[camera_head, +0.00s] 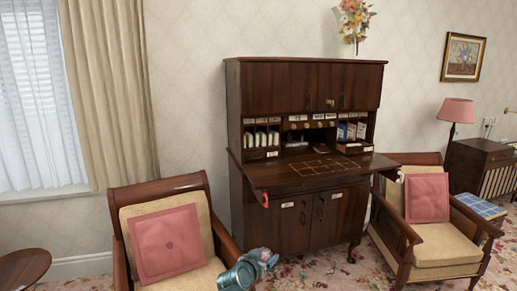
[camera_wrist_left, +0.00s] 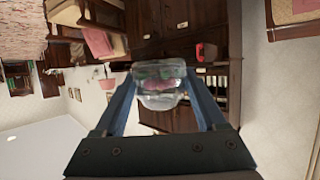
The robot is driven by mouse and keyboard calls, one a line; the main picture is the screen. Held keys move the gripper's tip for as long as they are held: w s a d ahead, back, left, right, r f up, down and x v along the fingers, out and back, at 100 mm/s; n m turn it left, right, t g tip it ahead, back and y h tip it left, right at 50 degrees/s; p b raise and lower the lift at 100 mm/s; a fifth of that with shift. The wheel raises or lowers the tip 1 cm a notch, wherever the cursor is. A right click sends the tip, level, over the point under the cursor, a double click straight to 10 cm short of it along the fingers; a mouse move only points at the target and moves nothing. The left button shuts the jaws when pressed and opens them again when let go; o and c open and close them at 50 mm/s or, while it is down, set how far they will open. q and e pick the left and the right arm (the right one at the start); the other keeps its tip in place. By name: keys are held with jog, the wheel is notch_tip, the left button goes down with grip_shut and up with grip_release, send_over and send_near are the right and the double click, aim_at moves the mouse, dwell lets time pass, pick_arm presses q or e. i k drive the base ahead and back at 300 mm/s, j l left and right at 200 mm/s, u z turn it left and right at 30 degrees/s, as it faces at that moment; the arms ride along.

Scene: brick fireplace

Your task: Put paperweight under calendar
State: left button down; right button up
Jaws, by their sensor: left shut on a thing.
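My left gripper (camera_head: 268,258) is low in front of the desk cabinet, between the left armchair and the cabinet doors. In the left wrist view its blue fingers are shut on a clear glass paperweight (camera_wrist_left: 160,78) with pink and green inside. The paperweight is held in the air, clear of the desk. I cannot clearly pick out a calendar. The open desk leaf (camera_head: 305,172) carries a grid of gold-edged squares, and small items behind it are too small to name. My right gripper is not in view.
The dark wooden cabinet (camera_head: 300,88) has shelves and small drawers above the leaf. Armchairs with pink cushions stand at left (camera_head: 167,243) and right (camera_head: 427,197). Patterned carpet lies between them.

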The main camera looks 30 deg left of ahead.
aim_at(293, 155)
jog(key=i+u, duration=0.15)
jog(key=i, duration=0.3)
jog(key=i+l+u, duration=0.15)
jog(key=i, duration=0.25)
jog(key=i+l+u, duration=0.15)
jog(key=i, duration=0.3)
